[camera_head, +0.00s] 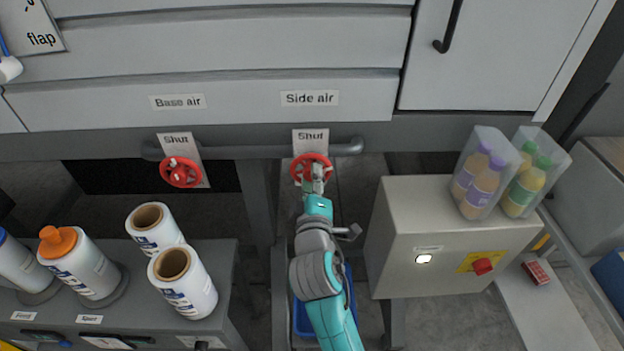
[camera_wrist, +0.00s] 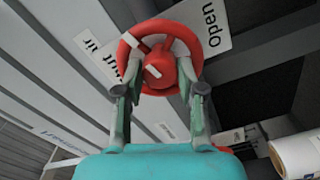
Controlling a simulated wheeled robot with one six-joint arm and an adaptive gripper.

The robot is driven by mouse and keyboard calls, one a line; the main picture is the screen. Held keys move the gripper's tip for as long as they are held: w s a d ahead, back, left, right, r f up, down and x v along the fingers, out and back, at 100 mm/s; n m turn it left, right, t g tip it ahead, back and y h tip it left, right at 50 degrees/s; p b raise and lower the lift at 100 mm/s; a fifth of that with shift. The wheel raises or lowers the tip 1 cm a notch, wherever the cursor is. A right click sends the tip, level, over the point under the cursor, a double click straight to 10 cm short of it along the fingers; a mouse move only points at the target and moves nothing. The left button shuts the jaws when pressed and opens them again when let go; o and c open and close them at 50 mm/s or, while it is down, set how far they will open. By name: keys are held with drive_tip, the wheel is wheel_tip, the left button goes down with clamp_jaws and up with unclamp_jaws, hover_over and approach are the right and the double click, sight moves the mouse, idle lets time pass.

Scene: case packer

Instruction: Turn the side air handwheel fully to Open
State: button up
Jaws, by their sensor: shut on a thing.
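My gripper (camera_head: 316,184) reaches up from below and is shut on the handwheel. In the wrist view its two fingers (camera_wrist: 160,92) sit at the wheel's left and right lower rim.
A grey control box (camera_head: 455,240) with a red button stands at the right, with bottle packs (camera_head: 487,175) on top. White rolls (camera_head: 183,280) stand on a bench at the lower left.

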drive_tip(key=shift+a+f+m, duration=0.1)
drive_tip(key=shift+f+m, duration=0.05)
drive_tip(key=shift+m, duration=10.15)
drive_tip(key=o, duration=1.1)
drive_tip(key=shift+o, duration=0.2)
drive_tip(key=shift+s, duration=0.15)
drive_tip(key=s, duration=1.1)
drive_tip(key=shift+s, duration=0.4)
